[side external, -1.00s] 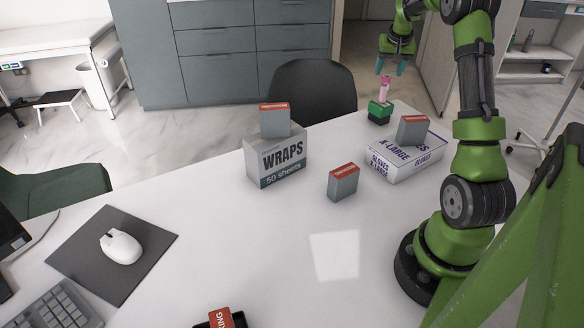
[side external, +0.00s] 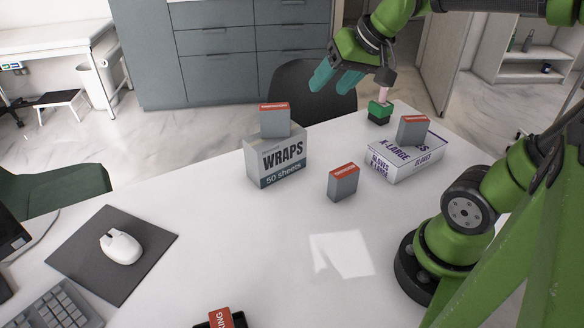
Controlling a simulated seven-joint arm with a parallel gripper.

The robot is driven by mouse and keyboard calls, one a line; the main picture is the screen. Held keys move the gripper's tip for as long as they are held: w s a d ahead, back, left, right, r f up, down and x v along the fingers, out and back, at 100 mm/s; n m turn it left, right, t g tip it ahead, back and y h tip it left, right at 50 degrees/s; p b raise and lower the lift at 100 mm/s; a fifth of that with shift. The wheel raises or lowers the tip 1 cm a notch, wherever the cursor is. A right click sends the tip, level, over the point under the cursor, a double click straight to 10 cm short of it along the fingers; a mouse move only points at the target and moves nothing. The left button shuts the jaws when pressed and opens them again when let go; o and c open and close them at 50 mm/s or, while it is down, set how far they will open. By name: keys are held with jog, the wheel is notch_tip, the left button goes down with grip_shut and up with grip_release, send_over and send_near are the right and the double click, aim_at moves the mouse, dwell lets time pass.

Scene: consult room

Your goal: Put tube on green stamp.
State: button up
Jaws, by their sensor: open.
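A small pink tube (side external: 384,95) stands upright on the green stamp (side external: 380,109), which has a dark base and sits near the far right edge of the white table. The tube's upper part is hidden behind my gripper's wrist. My gripper (side external: 329,89) is open with two teal fingers apart and nothing between them. It hangs in the air to the left of the tube and stamp in the picture, apart from both.
A wraps box (side external: 278,162) with a small grey-and-red box (side external: 275,120) on it stands mid-table. A gloves box (side external: 405,162) carries a similar small box (side external: 413,129). Another small box (side external: 343,182) stands between them. The front middle of the table is mostly clear.

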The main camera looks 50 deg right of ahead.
jog(key=s+a+f+n+y, duration=0.1)
jog(key=s+a+f+n, duration=0.1)
jog(key=s+a, duration=0.5)
jog(key=shift+a+f+y, duration=0.3)
jog(key=shift+a+f, duration=0.15)
jog(key=shift+f, duration=0.2)
jog(key=shift+w, duration=0.1)
dwell(0.3)
